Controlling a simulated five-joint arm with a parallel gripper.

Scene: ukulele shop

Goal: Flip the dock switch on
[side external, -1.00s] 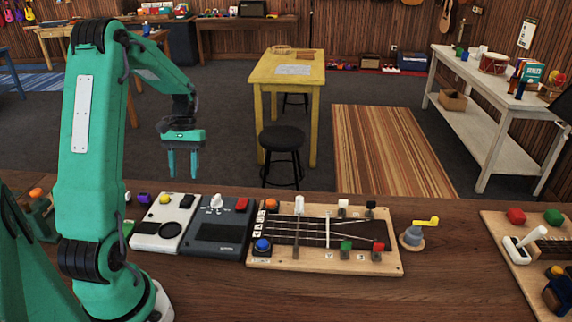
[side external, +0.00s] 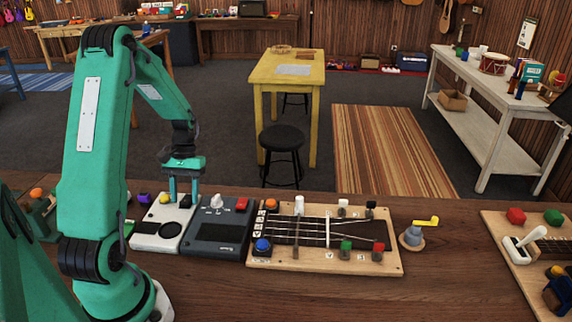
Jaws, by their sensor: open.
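My gripper (side external: 184,195) is open and empty, pointing down, with two blue-green fingers. In the picture it overlaps the far edge of a white box (side external: 146,240). The box carries a yellow button (side external: 165,199), a small black switch-like block (side external: 186,201) and a black round pad (side external: 170,229). The black block shows between and below the fingertips; I cannot tell whether they touch it. Right of it stands a dark grey box (side external: 215,235) with a white knob (side external: 216,202) and a red button (side external: 242,204). No label I can read says which control is the dock switch.
A wooden board (side external: 340,263) with strings, levers and coloured knobs lies to the right. Beyond it is a grey peg with a yellow handle (side external: 425,222). Another control board (side external: 503,236) is at the far right. Bare bench (side external: 330,295) lies in front.

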